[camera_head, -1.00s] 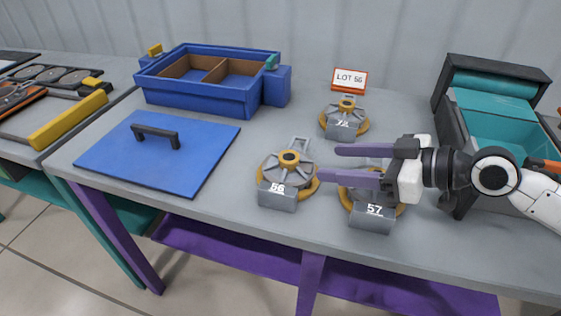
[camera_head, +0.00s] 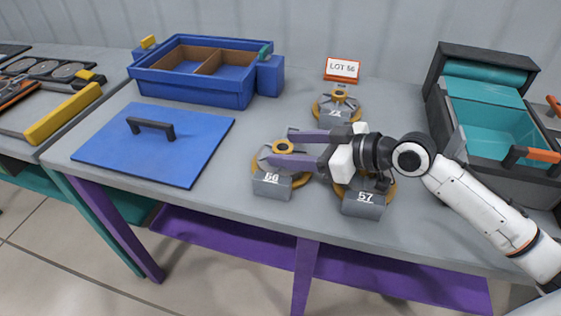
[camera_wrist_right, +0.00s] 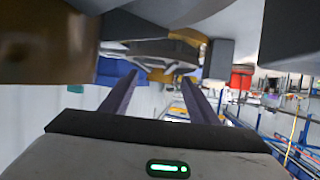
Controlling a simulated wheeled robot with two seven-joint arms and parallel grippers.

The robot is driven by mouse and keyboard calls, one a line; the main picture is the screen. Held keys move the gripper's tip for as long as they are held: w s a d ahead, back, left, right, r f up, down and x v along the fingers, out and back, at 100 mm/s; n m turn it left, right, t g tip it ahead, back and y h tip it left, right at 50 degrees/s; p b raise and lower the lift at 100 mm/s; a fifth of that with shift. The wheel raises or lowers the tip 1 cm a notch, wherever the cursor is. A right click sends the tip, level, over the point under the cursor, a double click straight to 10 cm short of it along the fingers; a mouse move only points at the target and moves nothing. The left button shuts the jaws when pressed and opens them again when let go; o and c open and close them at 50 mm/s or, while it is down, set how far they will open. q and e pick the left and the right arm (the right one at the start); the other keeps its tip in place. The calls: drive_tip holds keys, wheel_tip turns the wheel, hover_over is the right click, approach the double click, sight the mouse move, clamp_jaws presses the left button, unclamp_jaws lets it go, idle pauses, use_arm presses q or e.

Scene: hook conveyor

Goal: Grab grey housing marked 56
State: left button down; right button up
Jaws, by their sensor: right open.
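The grey housing marked 56 (camera_head: 272,186) sits on the grey table on a yellow-orange ring, with its number plate facing the front. Its number is blurred now but read 56 a moment ago. My right gripper (camera_head: 279,148) is open, coming from the right. Its two purple fingers reach over this housing, one on each side of its orange-rimmed hub, as seen from above. I cannot tell whether they touch it. In the right wrist view the open fingers (camera_wrist_right: 157,80) point at a grey and yellow part, cut off and blurred. My left gripper is not in view.
The housing marked 57 (camera_head: 364,204) stands close on the right, partly under my gripper. A third housing (camera_head: 335,115) stands behind, near the LOT 56 sign (camera_head: 342,69). A blue divided box (camera_head: 190,90), a blue lid (camera_head: 150,158) and a teal-lined bin (camera_head: 490,125) flank them.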

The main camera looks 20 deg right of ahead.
drive_tip(key=shift+c, duration=0.3)
clamp_jaws()
drive_tip(key=shift+w+r, duration=0.1)
drive_tip(key=shift+r, duration=0.15)
